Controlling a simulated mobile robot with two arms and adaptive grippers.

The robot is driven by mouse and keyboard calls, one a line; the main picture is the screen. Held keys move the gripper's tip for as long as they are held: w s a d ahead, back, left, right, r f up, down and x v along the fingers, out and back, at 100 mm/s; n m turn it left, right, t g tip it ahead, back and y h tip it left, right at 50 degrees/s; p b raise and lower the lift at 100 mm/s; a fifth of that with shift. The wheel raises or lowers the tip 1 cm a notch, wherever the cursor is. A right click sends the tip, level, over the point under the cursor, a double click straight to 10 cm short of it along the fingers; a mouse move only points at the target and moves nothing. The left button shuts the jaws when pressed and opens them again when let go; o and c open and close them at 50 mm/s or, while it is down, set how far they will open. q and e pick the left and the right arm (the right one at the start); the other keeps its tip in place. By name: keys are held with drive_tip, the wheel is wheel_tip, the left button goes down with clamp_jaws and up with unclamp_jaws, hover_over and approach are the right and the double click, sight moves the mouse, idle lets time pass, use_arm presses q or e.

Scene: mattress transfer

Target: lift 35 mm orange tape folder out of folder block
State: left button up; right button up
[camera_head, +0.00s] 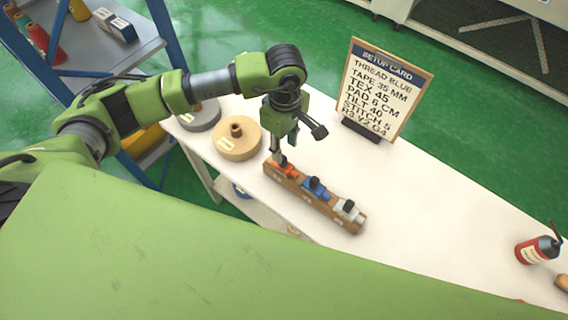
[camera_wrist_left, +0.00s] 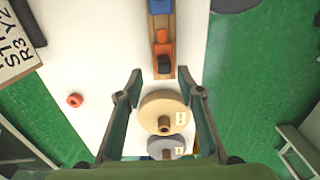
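The orange tape folder (camera_head: 284,170) sits at the left end of the brown folder block (camera_head: 323,208), with a blue folder (camera_head: 316,188) and a whitish folder (camera_head: 348,211) beside it in the row. My left gripper (camera_head: 285,152) points down just above the orange folder and partly hides it. In the left wrist view my gripper's fingers (camera_wrist_left: 159,75) are spread open, and the orange folder (camera_wrist_left: 163,37) with its dark part lies just beyond and between the tips. I see no contact. My right gripper is not in view.
A tan reel (camera_head: 237,139) and a grey reel (camera_head: 199,117) lie left of the block. The setup card (camera_head: 386,88) stands behind it. A red bottle (camera_head: 538,250) is at far right.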

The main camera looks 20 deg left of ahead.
sight(284, 158)
use_arm(q)
drive_tip(key=shift+s+f+p, duration=0.1)
drive_tip(key=shift+f+p, duration=0.15)
drive_tip(key=shift+p, duration=0.05)
drive_tip(key=f+p, duration=0.2)
drive_tip(key=f, duration=0.1)
drive_tip(key=shift+s+f, duration=0.3)
drive_tip(key=shift+s, duration=0.05)
drive_tip(key=shift+f, duration=0.6)
clamp_jaws()
